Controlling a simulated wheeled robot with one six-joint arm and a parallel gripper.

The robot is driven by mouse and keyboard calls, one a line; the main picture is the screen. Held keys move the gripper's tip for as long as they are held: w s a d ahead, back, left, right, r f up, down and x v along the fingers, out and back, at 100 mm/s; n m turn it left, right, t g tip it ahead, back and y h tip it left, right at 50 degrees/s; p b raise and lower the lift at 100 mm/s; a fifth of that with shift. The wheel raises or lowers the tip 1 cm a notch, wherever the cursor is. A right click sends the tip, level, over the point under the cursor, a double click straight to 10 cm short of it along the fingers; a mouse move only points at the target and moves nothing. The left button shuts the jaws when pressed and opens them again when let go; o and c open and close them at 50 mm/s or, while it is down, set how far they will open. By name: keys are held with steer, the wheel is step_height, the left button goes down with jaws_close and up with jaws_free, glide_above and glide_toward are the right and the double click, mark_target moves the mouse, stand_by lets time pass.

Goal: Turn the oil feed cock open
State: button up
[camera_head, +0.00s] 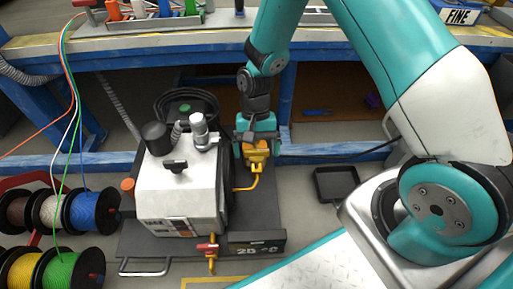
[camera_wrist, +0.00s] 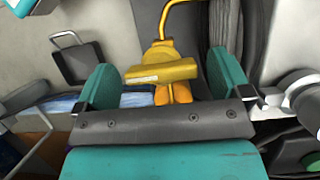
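A yellow cock (camera_head: 257,158) with a flat crossbar handle stands just right of the white machine, with a thin yellow pipe running from it. It also shows in the wrist view (camera_wrist: 160,72), where its bar lies roughly crosswise to the pipe. My gripper (camera_head: 256,148) is pointing down over the cock. In the wrist view my gripper (camera_wrist: 161,66) has its two teal fingers wide apart, one on each side of the yellow handle. Gaps show between the handle and both fingers. Part of the cock's lower body is hidden by the gripper.
The white machine (camera_head: 180,195) has a black knob and a grey capped fitting on top. A red-handled valve (camera_head: 208,247) sits at its front. A black tray (camera_head: 336,184) lies at right, cable spools (camera_head: 84,212) at left. A blue bench (camera_head: 110,62) stands behind.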

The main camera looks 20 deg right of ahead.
steer(key=c, duration=0.8)
steer(key=shift+r+n+p, duration=0.15)
steer(key=shift+n+p, duration=0.15)
steer(key=shift+p, duration=0.35)
steer(key=n+h+p, duration=0.1)
steer(key=n+p, duration=0.1)
steer(key=shift+r+g+p, duration=0.15)
steer(key=shift+g+p, duration=0.15)
steer(key=shift+p, duration=0.05)
steer(key=n+h+p, duration=0.2)
steer(key=n+p, duration=0.3)
steer(key=shift+a, duration=0.15)
steer(key=n+h+p, duration=0.1)
steer(key=n+p, duration=0.1)
steer(key=n, duration=0.1)
steer(key=n+t+h+p, duration=0.1)
steer(key=n+p, duration=0.1)
steer(key=shift+n, duration=0.4)
steer(key=shift+a+f+n+t+h+p, duration=0.1)
steer(key=shift+f+n+t+h+p, duration=0.1)
steer(key=shift+n+t+p, duration=0.65)
steer(key=shift+f+n+t+h+p, duration=0.15)
steer(key=shift+n+p, duration=0.4)
steer(key=shift+n, duration=0.8)
